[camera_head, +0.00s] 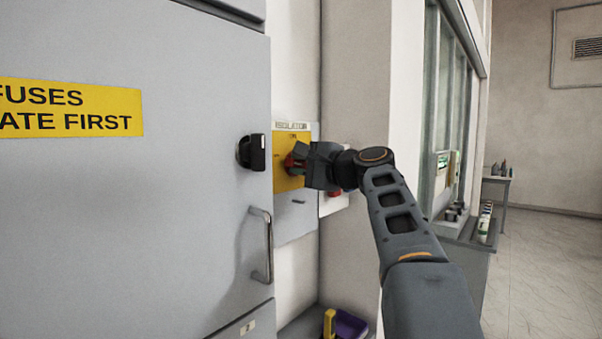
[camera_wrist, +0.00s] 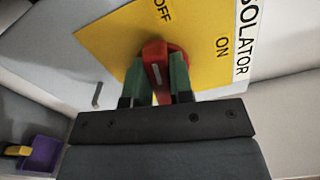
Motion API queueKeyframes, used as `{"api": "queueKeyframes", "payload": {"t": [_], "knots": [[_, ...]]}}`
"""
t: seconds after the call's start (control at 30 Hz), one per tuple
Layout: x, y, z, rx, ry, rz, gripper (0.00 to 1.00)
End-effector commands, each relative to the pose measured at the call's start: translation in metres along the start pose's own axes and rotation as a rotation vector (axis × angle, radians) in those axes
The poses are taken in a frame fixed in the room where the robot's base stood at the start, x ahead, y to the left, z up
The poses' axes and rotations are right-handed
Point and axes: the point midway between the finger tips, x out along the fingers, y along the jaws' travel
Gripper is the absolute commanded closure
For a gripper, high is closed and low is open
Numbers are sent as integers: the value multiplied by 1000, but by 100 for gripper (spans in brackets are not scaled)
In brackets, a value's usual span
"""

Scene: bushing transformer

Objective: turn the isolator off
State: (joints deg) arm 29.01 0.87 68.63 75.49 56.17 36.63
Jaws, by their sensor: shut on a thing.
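The isolator is a grey box (camera_head: 297,222) with a yellow plate (camera_head: 284,181) and an ISOLATOR label (camera_head: 292,126), on the wall right of the grey cabinet. Its red knob (camera_head: 289,162) is partly hidden by my gripper in the head view. In the wrist view the red knob (camera_wrist: 154,62) sits on the yellow plate (camera_wrist: 115,35), with OFF and ON printed beside it. My gripper (camera_wrist: 157,80) is shut on the knob, one green finger on each side. I cannot tell for sure which mark the knob points to.
The grey cabinet (camera_head: 130,210) with a black knob (camera_head: 253,152) and a bar handle (camera_head: 263,245) stands close on the left. A purple bin (camera_head: 347,325) with a yellow item is below. A windowed wall and open floor (camera_head: 545,260) lie to the right.

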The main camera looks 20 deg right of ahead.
Motion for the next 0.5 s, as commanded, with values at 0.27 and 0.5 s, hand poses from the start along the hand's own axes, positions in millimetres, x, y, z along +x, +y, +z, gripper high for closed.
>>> {"api": "queueKeyframes", "payload": {"t": [0.27, 0.5], "knots": [[0, 4, -1, -145, -1, 0, 100], [0, 3, 0, -206, -1, 0, 100]]}}
